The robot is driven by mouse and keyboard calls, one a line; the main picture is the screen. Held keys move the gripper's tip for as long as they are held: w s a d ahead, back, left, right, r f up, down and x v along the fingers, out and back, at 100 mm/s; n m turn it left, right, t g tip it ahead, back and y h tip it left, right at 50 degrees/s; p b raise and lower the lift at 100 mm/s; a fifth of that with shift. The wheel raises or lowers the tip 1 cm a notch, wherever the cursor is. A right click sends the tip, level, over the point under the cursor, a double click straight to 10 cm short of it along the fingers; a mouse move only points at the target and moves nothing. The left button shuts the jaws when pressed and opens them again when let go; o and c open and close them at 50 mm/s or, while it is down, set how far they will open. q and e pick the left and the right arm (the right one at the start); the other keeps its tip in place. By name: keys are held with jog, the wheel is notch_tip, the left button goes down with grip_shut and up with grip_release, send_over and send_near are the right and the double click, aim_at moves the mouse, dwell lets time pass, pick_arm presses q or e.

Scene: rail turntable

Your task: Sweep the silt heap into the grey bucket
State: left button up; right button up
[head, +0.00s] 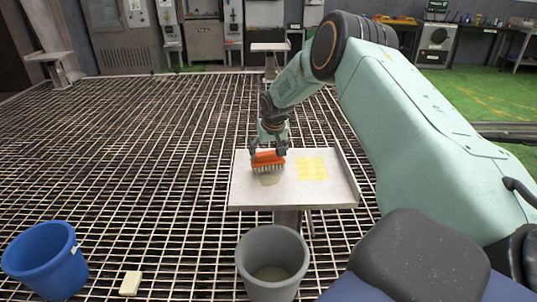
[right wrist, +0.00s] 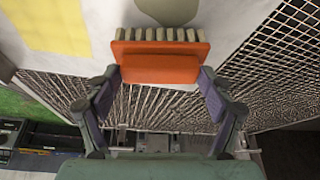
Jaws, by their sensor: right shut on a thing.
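My right gripper (head: 271,147) is shut on an orange brush (head: 268,158) with pale bristles pointing down over a small grey-white table (head: 243,196). The brush also shows between the fingers in the right wrist view (right wrist: 160,62). The silt heap (head: 269,181) is a low grey-green patch on the table, just on the near side of the bristles. It also shows in the right wrist view (right wrist: 168,10), just beyond the bristle tips. I cannot tell whether the bristles touch it. The grey bucket (head: 272,246) stands below the table's near edge, with a duller patch at its bottom. My left gripper is out of view.
A yellow square (head: 312,169) lies on the table right of the brush. A raised lip (head: 346,170) runs along the table's right side. A blue bucket (head: 45,260) and a cream block (head: 130,283) are on the grating at the left.

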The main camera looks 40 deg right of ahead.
jog(key=shift+f, duration=0.55)
dwell(0.6)
jog(key=shift+s+a+r+p, duration=0.2)
jog(key=shift+s+a+p, duration=0.25)
jog(key=shift+p, duration=0.8)
jog(key=s+a+p, duration=0.1)
jog(key=p, duration=0.3)
jog(key=shift+s+a, duration=0.1)
jog(key=shift+s, duration=0.25)
jog(key=shift+s+a+p, duration=0.1)
jog(key=shift+s+p, duration=0.1)
jog(key=shift+p, duration=0.3)
jog(key=s+a+p, duration=0.1)
jog(key=p, duration=0.3)
jog(key=shift+s, duration=0.15)
jog(key=p, duration=0.2)
jog(key=s+a+p, duration=0.1)
jog(key=p, duration=0.1)
jog(key=shift+s+a+f, duration=0.1)
jog(key=shift+s+a, duration=0.05)
jog(key=shift+s, duration=0.1)
